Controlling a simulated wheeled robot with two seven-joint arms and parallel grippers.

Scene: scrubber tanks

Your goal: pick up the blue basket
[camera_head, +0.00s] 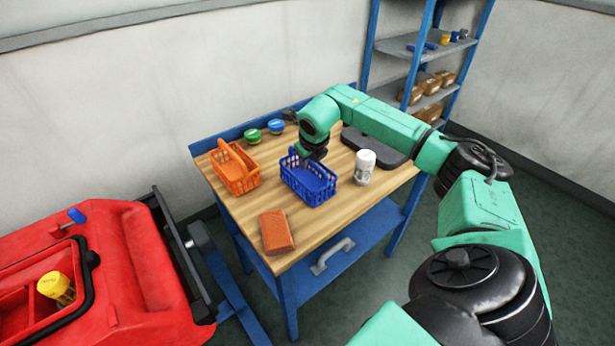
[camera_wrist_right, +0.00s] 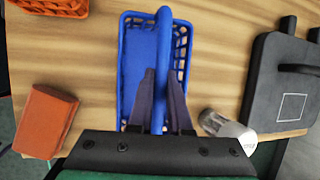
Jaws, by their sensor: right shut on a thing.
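The blue basket (camera_head: 309,182) is on the wooden table, between an orange basket and a white canister. In the right wrist view the blue basket (camera_wrist_right: 132,62) has its handle running between the fingers. My right gripper (camera_head: 308,154) is at the handle from above. In the right wrist view the right gripper (camera_wrist_right: 160,105) is shut on the handle. Whether the basket's base touches the table cannot be told for certain. My left gripper is not in view.
An orange basket (camera_head: 234,171) stands left of the blue one, and a white canister (camera_head: 365,167) close on its right. An orange brick-shaped block (camera_head: 276,231) lies at the front. A dark flat case (camera_head: 372,146) lies behind right. A red machine (camera_head: 150,270) stands left of the table.

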